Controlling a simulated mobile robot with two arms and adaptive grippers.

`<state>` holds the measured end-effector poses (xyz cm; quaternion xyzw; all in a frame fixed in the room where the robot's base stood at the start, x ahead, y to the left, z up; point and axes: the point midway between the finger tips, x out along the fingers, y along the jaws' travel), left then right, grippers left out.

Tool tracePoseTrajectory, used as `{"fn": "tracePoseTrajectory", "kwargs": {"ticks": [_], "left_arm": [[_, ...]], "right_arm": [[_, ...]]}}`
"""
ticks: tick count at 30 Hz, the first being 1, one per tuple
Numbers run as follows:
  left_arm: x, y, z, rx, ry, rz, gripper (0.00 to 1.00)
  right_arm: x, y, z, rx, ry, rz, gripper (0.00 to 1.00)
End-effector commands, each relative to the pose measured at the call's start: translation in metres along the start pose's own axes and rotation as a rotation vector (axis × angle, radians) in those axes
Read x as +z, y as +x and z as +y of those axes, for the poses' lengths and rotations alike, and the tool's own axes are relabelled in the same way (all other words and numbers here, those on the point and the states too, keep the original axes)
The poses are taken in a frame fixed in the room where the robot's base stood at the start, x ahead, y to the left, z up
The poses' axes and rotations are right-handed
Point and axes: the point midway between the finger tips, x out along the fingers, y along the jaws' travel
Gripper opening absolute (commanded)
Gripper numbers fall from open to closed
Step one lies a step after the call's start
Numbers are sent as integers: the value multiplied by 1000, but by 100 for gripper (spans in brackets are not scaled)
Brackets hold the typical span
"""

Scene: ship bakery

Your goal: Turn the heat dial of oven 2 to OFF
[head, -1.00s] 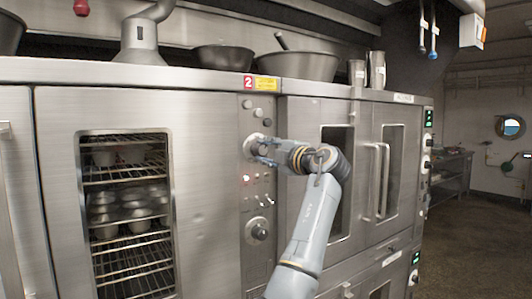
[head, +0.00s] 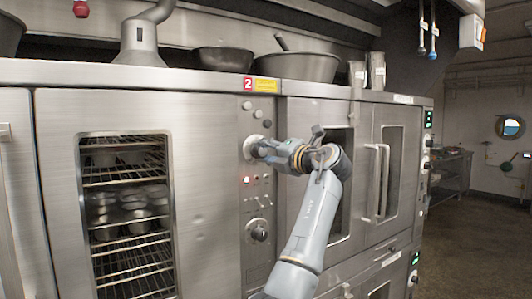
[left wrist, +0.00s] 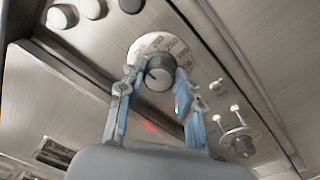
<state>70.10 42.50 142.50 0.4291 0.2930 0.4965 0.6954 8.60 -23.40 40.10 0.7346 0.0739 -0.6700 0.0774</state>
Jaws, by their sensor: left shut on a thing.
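Oven 2 (head: 60,180) has a red "2" label (head: 248,83) above its control panel. The heat dial, a dark round knob on a pale numbered plate (head: 250,147), is in the upper part of that panel. My left gripper (head: 264,149) is shut on the knob. In the left wrist view, the heat dial (left wrist: 160,75) sits between the two blue-grey fingers, one at each side. The plate's numbers (left wrist: 166,44) show above it, but the pointer setting cannot be read. My right gripper is not in view.
A lower dial (head: 259,231) and small switches sit below the heat dial, with a lit red lamp (head: 246,181). Round buttons (head: 258,113) are above. Another oven with door handles (head: 384,180) stands to the right. Bowls (head: 298,67) stand on top.

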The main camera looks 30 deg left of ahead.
Motion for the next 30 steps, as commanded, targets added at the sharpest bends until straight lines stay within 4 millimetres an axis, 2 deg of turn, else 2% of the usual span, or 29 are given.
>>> {"fn": "tracePoseTrajectory", "kwargs": {"ticks": [12, 13, 16, 26, 30], "left_arm": [[-1, 0, -2, -3, -9, 2, 3], [-1, 0, -2, -3, -9, 2, 37], [0, 0, -2, -3, -8, 2, 57], [0, -2, -1, -1, -8, 0, 58], [1, -15, -1, -1, -8, -3, 58]], "right_arm": [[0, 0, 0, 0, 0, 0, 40], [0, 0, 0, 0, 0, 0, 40], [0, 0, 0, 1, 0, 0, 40], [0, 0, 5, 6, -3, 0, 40], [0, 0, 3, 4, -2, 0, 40]]}}
